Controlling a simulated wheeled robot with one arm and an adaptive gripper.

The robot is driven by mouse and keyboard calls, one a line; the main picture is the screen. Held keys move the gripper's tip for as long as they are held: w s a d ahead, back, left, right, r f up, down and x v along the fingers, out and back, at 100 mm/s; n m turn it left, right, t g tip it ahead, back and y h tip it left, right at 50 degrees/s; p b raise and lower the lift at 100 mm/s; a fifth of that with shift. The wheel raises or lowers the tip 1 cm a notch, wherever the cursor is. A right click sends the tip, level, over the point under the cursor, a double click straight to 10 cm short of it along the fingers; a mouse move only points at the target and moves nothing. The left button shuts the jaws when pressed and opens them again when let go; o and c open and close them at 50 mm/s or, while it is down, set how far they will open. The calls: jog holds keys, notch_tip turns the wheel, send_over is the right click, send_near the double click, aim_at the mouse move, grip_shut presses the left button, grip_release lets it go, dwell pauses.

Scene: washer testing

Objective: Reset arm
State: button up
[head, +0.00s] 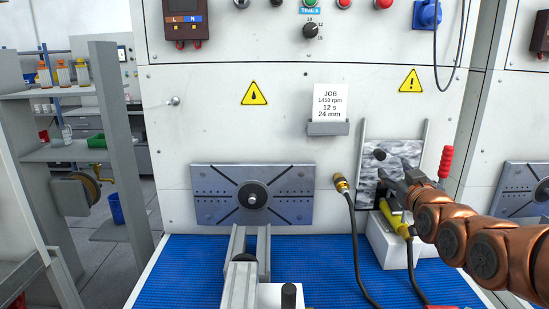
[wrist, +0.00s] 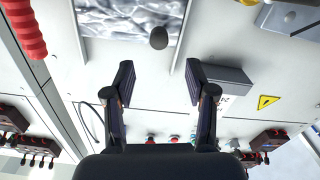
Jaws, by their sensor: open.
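My copper-coloured arm comes in from the right in the head view. My gripper (head: 392,182) is in front of the grey mottled panel at the right of the white machine. In the wrist view my gripper (wrist: 158,82) has its two dark fingers spread wide apart, with nothing between them. The mottled panel (wrist: 125,18) and a dark round knob (wrist: 158,38) show beyond the fingertips. My arm and gripper hide part of the panel's lower right in the head view.
A yellow tool with a cable (head: 393,219) sits below my gripper, near a white block (head: 388,247). A red handle (head: 446,162) stands close by on the right. A job card (head: 330,103) and a slotted plate (head: 220,203) are left. The blue mat (head: 190,262) has bare areas.

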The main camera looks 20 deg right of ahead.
jog(key=s+a+f+g+y+p, duration=0.1)
jog(key=s+a+f+g, duration=0.15)
jog(key=a+f, duration=0.2)
jog(key=s+a+f+n+g+y+p, duration=0.1)
jog(key=s+a+f+g, duration=0.1)
jog(key=a+f+g, duration=0.3)
jog(key=s+a+f+g+y+p, duration=0.1)
jog(key=s+a+f+y, duration=0.15)
jog(key=a, duration=0.45)
jog(key=s+a+f+g+p, duration=0.1)
jog(key=s+a+g, duration=0.2)
jog(key=s, duration=0.6)
jog(key=s+a+f+g+p, duration=0.1)
jog(key=s+a+g, duration=0.3)
jog(key=s, duration=0.5)
jog(key=s+a+f+g+p, duration=0.1)
jog(key=s+a+f+g, duration=0.1)
jog(key=s, duration=0.6)
jog(key=shift+s+a+g+p, duration=0.35)
jog(key=shift+a+g, duration=0.5)
jog(key=shift+a, duration=0.4)
jog(key=shift+c, duration=0.4)
